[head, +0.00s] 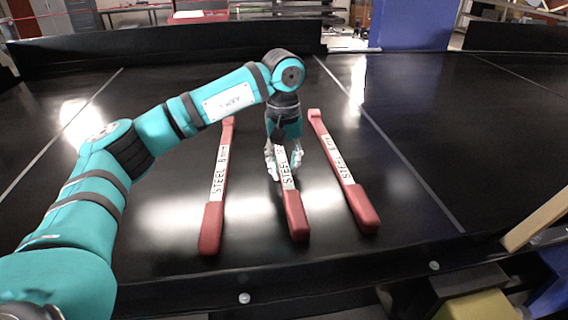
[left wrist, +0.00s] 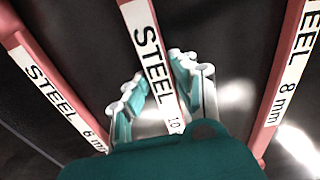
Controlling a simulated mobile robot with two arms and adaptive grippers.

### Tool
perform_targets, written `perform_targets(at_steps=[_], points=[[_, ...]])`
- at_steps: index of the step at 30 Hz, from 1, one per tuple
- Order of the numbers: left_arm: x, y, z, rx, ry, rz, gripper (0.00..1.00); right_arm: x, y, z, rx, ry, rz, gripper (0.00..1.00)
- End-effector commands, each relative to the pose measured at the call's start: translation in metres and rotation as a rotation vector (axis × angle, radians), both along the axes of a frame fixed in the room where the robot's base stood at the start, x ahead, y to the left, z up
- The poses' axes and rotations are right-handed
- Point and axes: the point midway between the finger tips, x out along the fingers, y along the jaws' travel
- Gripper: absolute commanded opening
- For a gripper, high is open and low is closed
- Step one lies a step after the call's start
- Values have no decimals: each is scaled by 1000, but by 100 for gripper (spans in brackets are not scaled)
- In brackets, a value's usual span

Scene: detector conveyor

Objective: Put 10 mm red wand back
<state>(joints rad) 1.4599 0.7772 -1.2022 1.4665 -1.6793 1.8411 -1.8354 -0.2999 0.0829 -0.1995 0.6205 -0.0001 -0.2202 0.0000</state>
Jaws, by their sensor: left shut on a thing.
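The 10 mm red wand (head: 296,215), with a red handle and a white "STEEL 10" label, is the middle one of three wands. In the left wrist view its label (left wrist: 152,60) runs between my fingers. My left gripper (head: 285,172) points down and is shut on this wand around its labelled part. In the left wrist view the gripper's fingers (left wrist: 158,78) stand on both sides of it. The wand's far end is hidden behind my gripper in the head view. I cannot tell whether it touches the belt. My right gripper is not in view.
The 8 mm wand (head: 212,225) lies to the left and the 6 mm wand (head: 362,206) to the right, both close to my gripper, on the black conveyor belt (head: 420,110). The belt is clear farther right. A dark rail (head: 180,52) runs along the back.

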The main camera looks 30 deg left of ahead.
Motion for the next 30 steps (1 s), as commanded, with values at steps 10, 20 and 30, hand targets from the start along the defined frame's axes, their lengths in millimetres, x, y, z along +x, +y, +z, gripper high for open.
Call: perform_targets(at_steps=[10, 20, 30], points=[[0, 0, -1, 0, 0, 0, 49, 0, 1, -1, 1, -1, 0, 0], [1, 0, 19, -1, -4, 1, 49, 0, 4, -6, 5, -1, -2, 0], [0, 0, 93, 0, -5, 0, 49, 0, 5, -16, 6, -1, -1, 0]])
